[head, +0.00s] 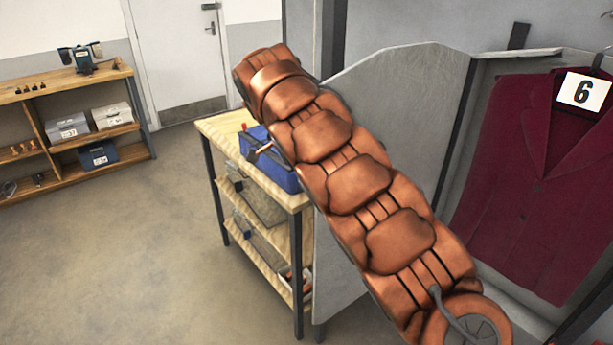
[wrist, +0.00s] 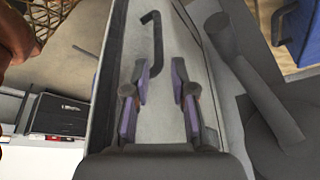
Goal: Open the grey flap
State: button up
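In the wrist view a narrow grey panel (wrist: 125,65) with dark edges, which looks like the grey flap, lies in front of my gripper (wrist: 160,72). A dark bent handle (wrist: 153,42) stands on it, hooked at its upper end. My gripper is open. Its two dark fingers with purple pads point toward the panel, and the lower end of the handle shows between the fingertips. I cannot tell whether either finger touches it. The panel looks shut, but its hinge side is unclear. In the head view my gripper and the handle are hidden.
A wooden-topped shelf unit (head: 222,127) holds a blue box (head: 283,176). A grey partition (head: 405,85) stands beside it, with a maroon jacket (head: 530,150) and a number 6 card (head: 583,91) at right. Another shelf (head: 20,90) stands far left. The floor (head: 130,250) between is clear.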

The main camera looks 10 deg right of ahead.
jog(key=shift+a+r, duration=0.25)
jog(key=shift+r, duration=0.25)
jog(key=shift+a+r, duration=0.1)
dwell(0.6)
